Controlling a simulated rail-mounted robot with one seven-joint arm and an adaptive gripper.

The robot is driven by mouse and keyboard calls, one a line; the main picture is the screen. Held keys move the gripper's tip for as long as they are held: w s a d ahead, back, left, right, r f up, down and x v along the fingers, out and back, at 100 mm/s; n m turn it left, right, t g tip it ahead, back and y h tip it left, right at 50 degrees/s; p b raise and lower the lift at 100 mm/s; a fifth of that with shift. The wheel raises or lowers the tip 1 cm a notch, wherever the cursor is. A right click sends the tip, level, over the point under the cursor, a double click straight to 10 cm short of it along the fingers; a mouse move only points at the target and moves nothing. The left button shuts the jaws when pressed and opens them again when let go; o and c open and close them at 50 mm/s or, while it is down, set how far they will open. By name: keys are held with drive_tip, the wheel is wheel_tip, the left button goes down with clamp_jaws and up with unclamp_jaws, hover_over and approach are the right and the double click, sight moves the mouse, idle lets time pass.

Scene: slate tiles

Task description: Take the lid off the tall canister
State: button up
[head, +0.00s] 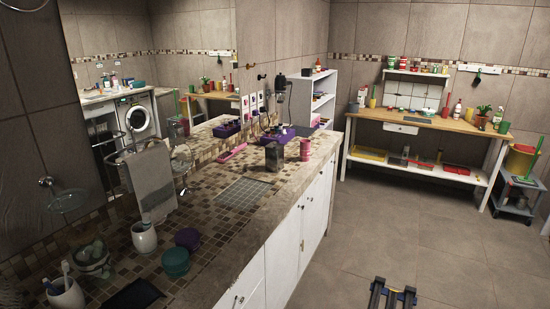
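A tall dark grey canister (274,156) stands upright on the tiled counter, near its front edge and past the grey inset panel. A pink canister (305,149) stands just right of it. The dark one looks the taller, but I cannot be sure which is the tall canister. Both are small in view, and I cannot make out a separate lid on either. My gripper (392,296) shows only in part at the bottom edge, as dark bars over the floor, well apart from the counter. Its fingertips are not clear.
A towel (150,180) hangs on a rack at left. A wooden workbench (430,124) stands at the back.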

idle(0.3)
drive_tip(key=o, duration=1.2)
drive_tip(key=shift+c, duration=0.2)
